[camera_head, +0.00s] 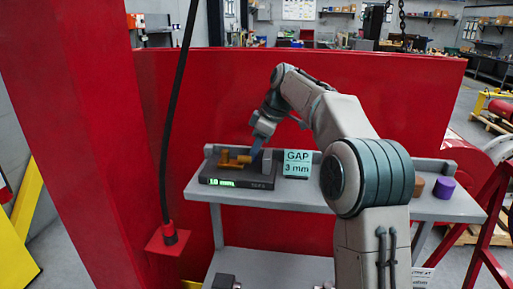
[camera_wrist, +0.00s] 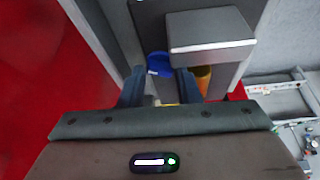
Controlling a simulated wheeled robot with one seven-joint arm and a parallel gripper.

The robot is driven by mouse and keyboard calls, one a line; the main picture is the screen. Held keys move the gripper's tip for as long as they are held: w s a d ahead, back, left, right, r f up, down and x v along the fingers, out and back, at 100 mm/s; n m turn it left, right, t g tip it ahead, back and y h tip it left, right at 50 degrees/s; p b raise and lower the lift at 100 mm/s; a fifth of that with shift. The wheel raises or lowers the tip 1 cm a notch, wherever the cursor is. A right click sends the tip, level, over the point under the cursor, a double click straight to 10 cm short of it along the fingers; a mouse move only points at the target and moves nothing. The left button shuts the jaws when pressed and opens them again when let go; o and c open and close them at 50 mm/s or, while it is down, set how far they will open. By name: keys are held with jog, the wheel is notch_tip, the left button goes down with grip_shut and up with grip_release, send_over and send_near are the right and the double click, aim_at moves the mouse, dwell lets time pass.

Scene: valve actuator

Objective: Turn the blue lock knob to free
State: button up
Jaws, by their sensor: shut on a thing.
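The blue lock knob (camera_wrist: 159,63) shows in the wrist view as a round blue piece with a small pale mark, between the tips of my gripper (camera_wrist: 160,78). My gripper is shut on it, though the contact itself is partly hidden. In the head view my gripper (camera_head: 256,148) reaches down to the dark device (camera_head: 240,182) on the shelf, beside a brass-coloured part (camera_head: 232,160). The knob cannot be made out clearly there. The device has a lit green display (camera_head: 222,183).
A grey block (camera_wrist: 210,33) stands close beyond the fingers, with an orange cylinder (camera_wrist: 203,76) beside the right finger. A "GAP 3 mm" sign (camera_head: 297,164) stands right of the device. A brown piece (camera_head: 415,187) and a purple piece (camera_head: 444,187) sit farther right on the shelf (camera_head: 330,202).

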jog(key=n+g, duration=0.1)
jog(key=n, duration=0.1)
jog(key=n+g, duration=0.1)
jog(key=n, duration=0.1)
jog(key=shift+w+n, duration=0.2)
jog(key=shift+n, duration=0.2)
dwell(0.4)
